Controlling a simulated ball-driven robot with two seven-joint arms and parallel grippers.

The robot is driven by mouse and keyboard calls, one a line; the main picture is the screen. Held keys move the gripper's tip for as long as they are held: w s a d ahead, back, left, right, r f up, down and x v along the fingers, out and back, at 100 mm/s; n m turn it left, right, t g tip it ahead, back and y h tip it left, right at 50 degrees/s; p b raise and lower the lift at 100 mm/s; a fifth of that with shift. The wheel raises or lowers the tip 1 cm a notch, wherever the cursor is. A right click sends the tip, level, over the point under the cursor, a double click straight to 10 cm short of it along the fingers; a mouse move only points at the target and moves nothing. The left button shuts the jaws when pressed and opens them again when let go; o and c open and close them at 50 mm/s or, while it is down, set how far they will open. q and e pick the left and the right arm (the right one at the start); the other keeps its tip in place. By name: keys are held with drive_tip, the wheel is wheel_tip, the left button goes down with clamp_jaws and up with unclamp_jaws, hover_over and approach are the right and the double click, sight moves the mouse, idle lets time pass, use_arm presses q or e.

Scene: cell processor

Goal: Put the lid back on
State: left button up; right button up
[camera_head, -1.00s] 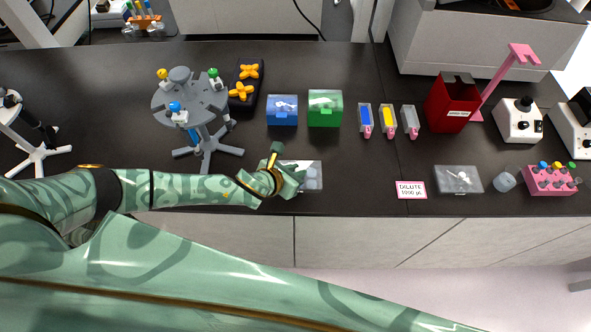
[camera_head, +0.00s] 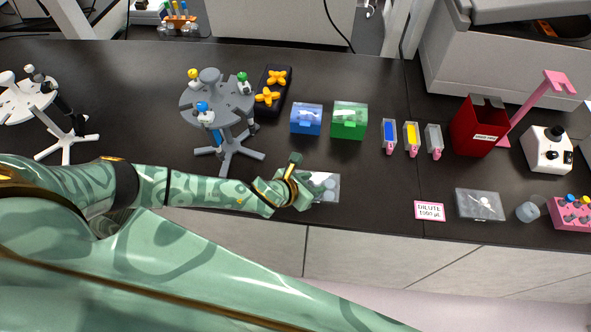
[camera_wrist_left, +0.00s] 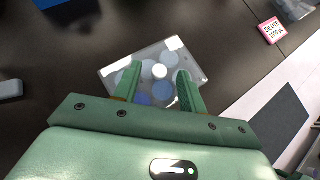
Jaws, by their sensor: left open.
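A clear flat plate with several round wells (camera_head: 327,187) lies near the front edge of the black bench. It also shows in the left wrist view (camera_wrist_left: 189,62), with a small white round piece (camera_wrist_left: 160,71) over its middle. My left gripper (camera_head: 303,183) is at the plate's left end. In the left wrist view my left gripper (camera_wrist_left: 160,76) is open, its fingers apart over the plate, partly hiding it. Another clear flat plate or lid with a white knob-like piece (camera_head: 478,206) lies further right. I cannot tell which is a loose lid. My right gripper is not in view.
A grey round rack on a stand (camera_head: 218,104) is behind my left forearm. A blue box (camera_head: 306,120) and a green box (camera_head: 349,121) stand behind the plate. A "DILUTE" card (camera_head: 430,211) is to the right; the bench between card and plate is clear.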

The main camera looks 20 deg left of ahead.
use_arm(q)
drive_tip(key=p+v, duration=0.2)
drive_tip(key=v, duration=1.3)
idle(0.7)
